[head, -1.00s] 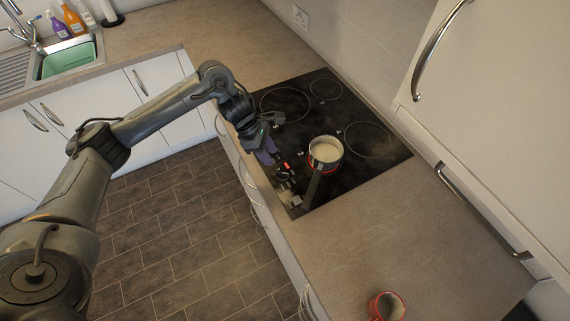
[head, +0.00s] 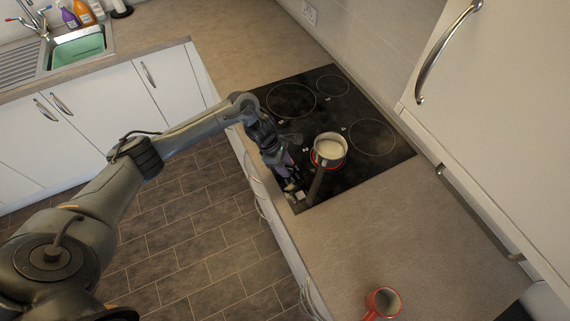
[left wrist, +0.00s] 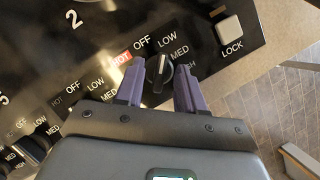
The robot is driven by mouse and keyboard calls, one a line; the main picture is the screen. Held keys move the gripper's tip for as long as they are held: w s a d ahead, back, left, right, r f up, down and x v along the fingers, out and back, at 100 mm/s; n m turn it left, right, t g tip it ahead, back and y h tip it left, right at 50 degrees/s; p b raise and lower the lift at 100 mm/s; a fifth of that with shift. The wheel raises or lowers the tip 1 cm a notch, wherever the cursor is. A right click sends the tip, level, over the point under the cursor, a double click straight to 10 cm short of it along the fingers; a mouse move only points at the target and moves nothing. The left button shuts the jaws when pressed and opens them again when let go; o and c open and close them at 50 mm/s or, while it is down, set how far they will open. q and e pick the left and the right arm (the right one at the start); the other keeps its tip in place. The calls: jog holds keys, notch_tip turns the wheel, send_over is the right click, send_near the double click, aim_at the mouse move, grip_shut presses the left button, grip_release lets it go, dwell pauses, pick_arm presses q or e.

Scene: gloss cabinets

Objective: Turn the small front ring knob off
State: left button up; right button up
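The black glass hob (head: 300,120) has its knobs near its front edge. In the left wrist view one black knob (left wrist: 158,72) stands between the two purple fingers of my left gripper (left wrist: 160,82). The fingers are open, one on each side of it; I cannot tell whether they touch it. Around it are the marks OFF, LOW and MED, and a red-lit HOT label (left wrist: 121,57). I cannot read the knob's pointer surely. In the head view my left gripper (head: 286,168) is low over the hob's front corner and hides the knobs. My right gripper is out of view.
A saucepan (head: 329,150) with pale contents stands on a red-glowing ring, its handle reaching toward the front edge near my gripper. A LOCK button (left wrist: 230,29) is right of the knob. Other knobs (left wrist: 35,149) lie left.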

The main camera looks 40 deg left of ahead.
pick_arm(q)
grip_shut()
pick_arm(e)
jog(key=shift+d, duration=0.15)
pick_arm(q)
jog(key=shift+f, duration=0.1)
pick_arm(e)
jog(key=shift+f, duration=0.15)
pick_arm(q)
jog(key=shift+s+n+t+b, duration=0.1)
jog(key=shift+n+t+b, duration=0.3)
jog(key=shift+n+b, duration=0.5)
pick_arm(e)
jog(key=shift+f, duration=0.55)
pick_arm(q)
jog(key=shift+n+y, duration=0.4)
jog(key=shift+n, duration=0.5)
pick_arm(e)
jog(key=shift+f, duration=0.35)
pick_arm(q)
jog(key=shift+d+n+t+b, duration=0.15)
jog(key=shift+n+t+b, duration=0.35)
jog(key=shift+n, duration=0.6)
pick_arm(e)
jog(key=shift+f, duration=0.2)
pick_arm(q)
jog(key=shift+n+y, duration=0.6)
jog(key=shift+n, duration=0.5)
